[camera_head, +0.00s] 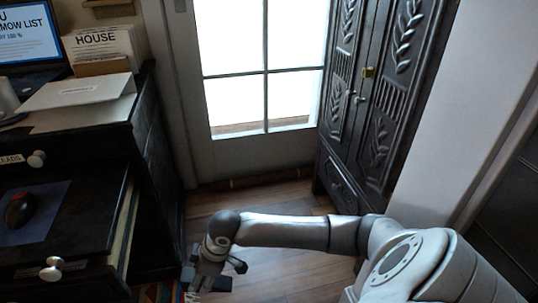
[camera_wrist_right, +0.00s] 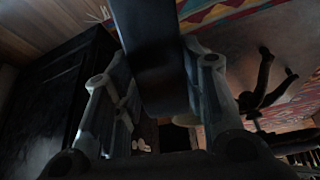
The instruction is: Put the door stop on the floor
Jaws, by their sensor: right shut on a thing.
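My right gripper (camera_head: 207,278) hangs low at the bottom of the head view, over the wooden floor (camera_head: 280,265) beside the desk. In the right wrist view its two fingers are shut on a dark, smooth block, which I take to be the door stop (camera_wrist_right: 158,65). The block fills the space between the fingers and hides part of what lies behind it. I cannot make it out clearly in the head view. My left gripper is not in view.
A dark desk (camera_head: 155,140) with an open drawer (camera_head: 75,225) stands at the left. A glazed door (camera_head: 235,152) is at the back, with a brown roll (camera_head: 258,180) along its foot. A carved dark cabinet (camera_head: 365,110) stands right of it. Floor between them is clear.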

